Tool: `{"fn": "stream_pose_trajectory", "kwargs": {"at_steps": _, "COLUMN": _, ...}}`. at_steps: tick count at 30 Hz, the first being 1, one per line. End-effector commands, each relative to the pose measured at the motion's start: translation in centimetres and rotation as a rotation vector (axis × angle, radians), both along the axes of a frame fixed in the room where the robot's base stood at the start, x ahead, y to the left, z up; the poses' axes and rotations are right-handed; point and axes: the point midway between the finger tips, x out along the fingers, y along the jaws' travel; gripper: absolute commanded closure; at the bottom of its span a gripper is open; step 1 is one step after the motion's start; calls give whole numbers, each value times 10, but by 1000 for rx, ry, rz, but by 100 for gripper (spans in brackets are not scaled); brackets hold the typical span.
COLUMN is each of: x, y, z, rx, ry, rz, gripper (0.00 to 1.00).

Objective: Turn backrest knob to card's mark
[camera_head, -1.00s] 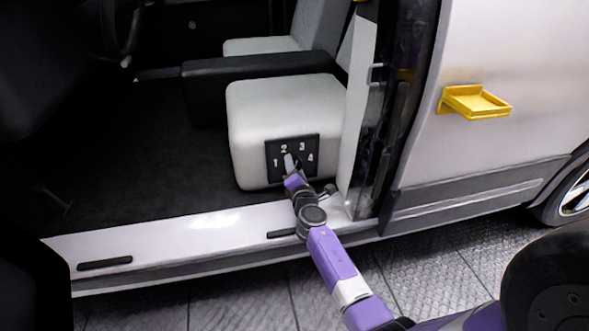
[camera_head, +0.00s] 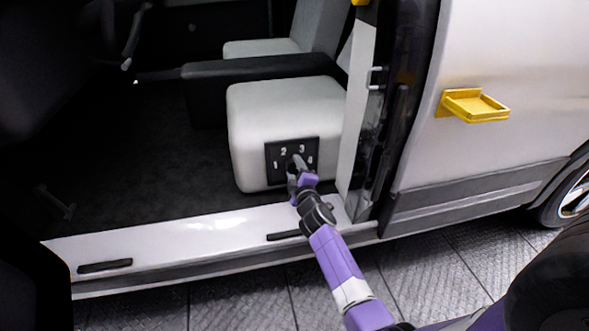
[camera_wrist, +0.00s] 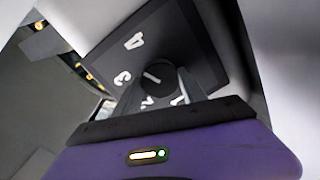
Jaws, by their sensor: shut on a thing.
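The backrest knob (camera_wrist: 165,80) is a dark round knob with a white line on its face. It stands on a black plate (camera_head: 272,152) with white numbers 1 to 4, on the end of the light grey seat base. In the wrist view, its line lies on the side toward the 3 and 4; I cannot tell exactly where it points. My gripper (camera_wrist: 162,90) is shut on the knob, a finger on either side. In the head view, my gripper (camera_head: 297,166) hides the knob and partly covers the plate. I see no card.
The seat base (camera_head: 270,108) stands inside the open van doorway, behind a white sill (camera_head: 190,235). The door pillar (camera_head: 375,150) rises close on the right. An empty yellow tray (camera_head: 476,106) is fixed to the van's side.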

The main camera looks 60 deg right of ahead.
Motion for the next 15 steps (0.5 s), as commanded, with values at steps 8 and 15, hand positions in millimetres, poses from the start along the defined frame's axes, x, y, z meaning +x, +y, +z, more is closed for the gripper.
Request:
{"fn": "stream_pose_trajectory", "kwargs": {"at_steps": 8, "x": -2, "y": -1, "z": 0, "rx": 148, "ry": -170, "rz": -2, "gripper": 92}}
{"fn": "stream_pose_trajectory", "kwargs": {"at_steps": 15, "x": -2, "y": -2, "z": 0, "rx": 231, "ry": -267, "rz": -3, "gripper": 92}}
